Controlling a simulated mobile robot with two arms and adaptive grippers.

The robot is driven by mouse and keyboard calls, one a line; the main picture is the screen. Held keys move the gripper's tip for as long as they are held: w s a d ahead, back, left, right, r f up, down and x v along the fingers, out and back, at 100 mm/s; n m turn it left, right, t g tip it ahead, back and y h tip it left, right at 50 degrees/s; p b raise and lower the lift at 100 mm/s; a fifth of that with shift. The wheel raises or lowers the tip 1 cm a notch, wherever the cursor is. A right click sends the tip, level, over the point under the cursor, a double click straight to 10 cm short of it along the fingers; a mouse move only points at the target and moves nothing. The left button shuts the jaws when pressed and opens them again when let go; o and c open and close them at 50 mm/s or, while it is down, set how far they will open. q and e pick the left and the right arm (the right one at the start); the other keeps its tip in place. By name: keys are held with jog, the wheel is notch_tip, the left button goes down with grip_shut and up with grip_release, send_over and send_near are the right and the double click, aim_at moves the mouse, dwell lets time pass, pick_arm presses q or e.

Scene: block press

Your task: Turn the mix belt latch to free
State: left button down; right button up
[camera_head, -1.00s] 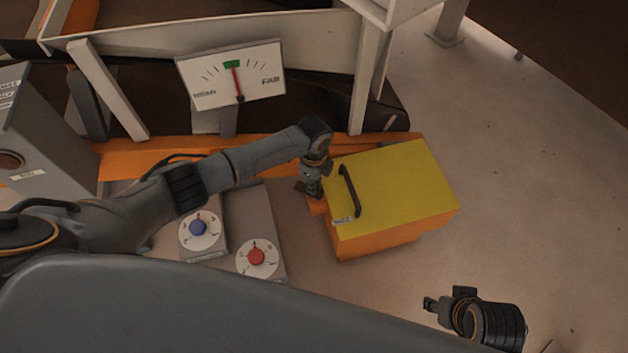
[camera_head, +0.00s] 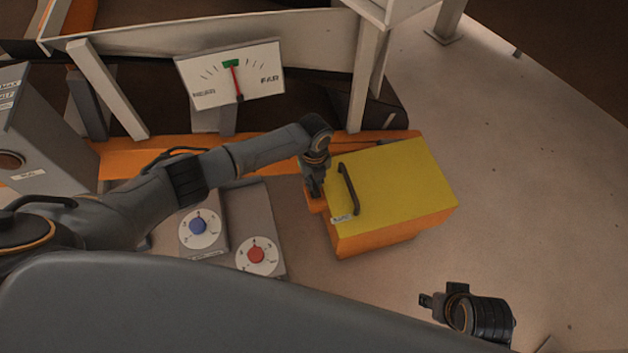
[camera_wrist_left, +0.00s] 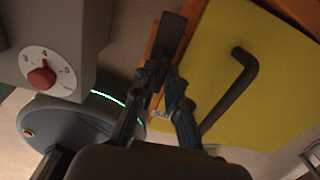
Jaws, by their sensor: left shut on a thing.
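The latch is a dark flat handle (camera_wrist_left: 170,34) at the left side of a yellow-lidded orange box (camera_head: 400,185). My left gripper (camera_head: 314,192) is at that side, beside the black bar handle (camera_head: 349,188) on the lid. In the left wrist view my left gripper (camera_wrist_left: 165,72) is shut on the latch, with its fingers close together on the near end. In the head view the gripper mostly hides the latch. My right gripper (camera_head: 436,299) is at the lower right, away from the box; its finger gap is unclear.
Left of the box are a blue knob (camera_head: 198,227) and a red knob (camera_head: 256,255) on grey panels. A dial gauge (camera_head: 232,75) stands behind, its red needle near the green mark. Floor to the right is clear.

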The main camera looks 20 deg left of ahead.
aim_at(315, 185)
pick_arm(q)
jog(key=shift+d+m, duration=0.1)
jog(key=shift+m, duration=0.2)
dwell(0.4)
jog(key=c, duration=1.4)
grip_release()
jog(key=shift+o, duration=0.2)
jog(key=shift+r, duration=0.15)
notch_tip(315, 185, up, 12)
jog(key=shift+s+f, duration=0.1)
jog(key=shift+f, duration=0.1)
